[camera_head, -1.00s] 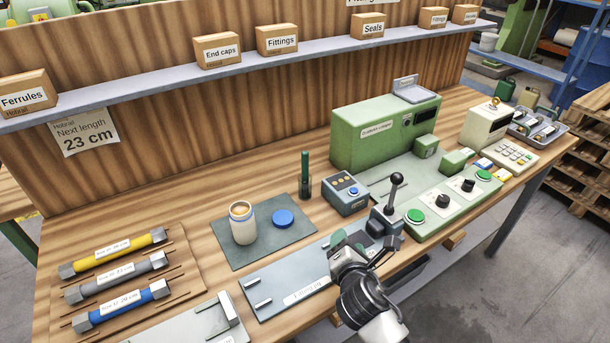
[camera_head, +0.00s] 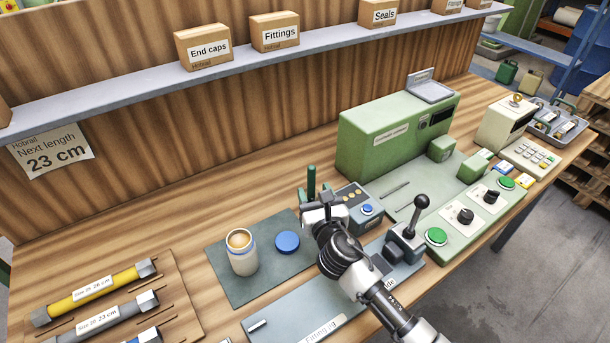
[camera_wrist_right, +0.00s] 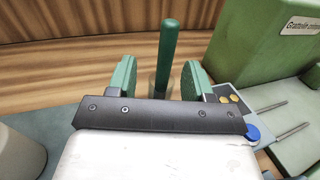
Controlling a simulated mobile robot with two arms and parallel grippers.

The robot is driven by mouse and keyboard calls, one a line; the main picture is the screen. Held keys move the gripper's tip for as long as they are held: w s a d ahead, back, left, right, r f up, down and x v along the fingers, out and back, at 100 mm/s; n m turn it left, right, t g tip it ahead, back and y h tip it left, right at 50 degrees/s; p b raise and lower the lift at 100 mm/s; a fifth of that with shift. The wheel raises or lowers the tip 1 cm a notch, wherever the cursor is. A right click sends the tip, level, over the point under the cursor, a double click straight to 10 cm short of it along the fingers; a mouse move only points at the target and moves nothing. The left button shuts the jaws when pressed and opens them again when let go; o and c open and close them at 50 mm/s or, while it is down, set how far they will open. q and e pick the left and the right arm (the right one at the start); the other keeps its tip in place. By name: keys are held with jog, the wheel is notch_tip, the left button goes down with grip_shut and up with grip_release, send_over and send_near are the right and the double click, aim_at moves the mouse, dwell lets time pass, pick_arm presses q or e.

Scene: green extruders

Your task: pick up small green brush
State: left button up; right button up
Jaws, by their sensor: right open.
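The small green brush (camera_head: 311,181) stands upright on the bench, left of the small blue-grey control box. In the head view only its green handle shows; its lower part is hidden behind my right gripper (camera_head: 322,203). In the right wrist view the brush (camera_wrist_right: 167,58) stands just beyond and between the two green-padded fingers of my right gripper (camera_wrist_right: 158,80). The fingers are open and empty, one on each side of the handle in the picture. I cannot tell whether the handle lies between the fingertips or past them. My left gripper is out of view.
A white jar (camera_head: 241,254) and a blue lid (camera_head: 287,242) are on a dark mat (camera_head: 236,288) left of my gripper. The control box (camera_head: 358,203) is close on the right. A large green machine (camera_head: 390,139) stands behind. A shelf (camera_head: 140,88) with boxes runs above.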

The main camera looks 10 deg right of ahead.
aim_at(313, 180)
jog(key=shift+w, duration=0.9)
jog(key=w, duration=0.3)
jog(key=shift+w+d+r, duration=0.15)
jog(key=shift+w+d, duration=0.05)
jog(key=shift+w, duration=0.05)
jog(key=shift+w+a+f, duration=0.1)
jog(key=shift+w+f, duration=0.1)
jog(key=shift+w, duration=1)
jog(key=shift+s+r, duration=0.1)
grip_shut()
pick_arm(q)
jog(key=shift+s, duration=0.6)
